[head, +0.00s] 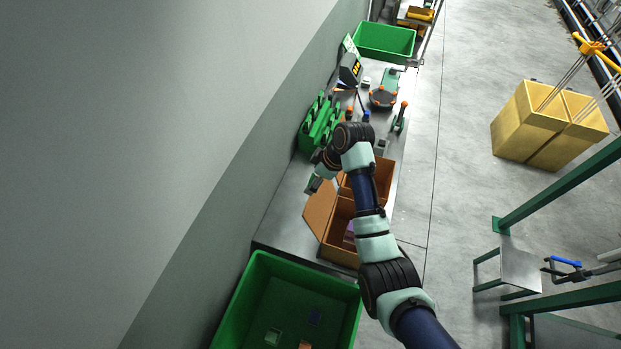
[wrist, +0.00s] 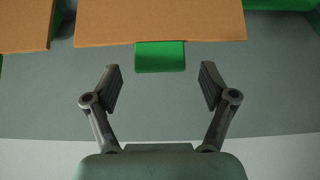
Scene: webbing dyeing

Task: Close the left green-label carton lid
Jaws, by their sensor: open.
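Two brown cartons stand on the bench, partly hidden by my arm. The nearer carton (head: 340,238) is open, with its lid (head: 319,208) tilted out to the left, and purple contents show inside. The farther carton (head: 384,180) is behind my arm and also looks open. In the wrist view, a brown lid edge (wrist: 160,22) with a green tab (wrist: 160,57) lies just beyond my gripper (wrist: 161,86). Its fingers are spread and empty, apart from the tab, which lines up between them. In the head view, my gripper (head: 313,185) is beside the lids, on the wall side.
A second brown panel (wrist: 24,26) shows at the left of the wrist view. A green rack (head: 319,122) stands beyond the cartons against the wall. A large green bin (head: 240,300) is at the near end of the bench. Small tools and a grey device (head: 350,70) sit farther along.

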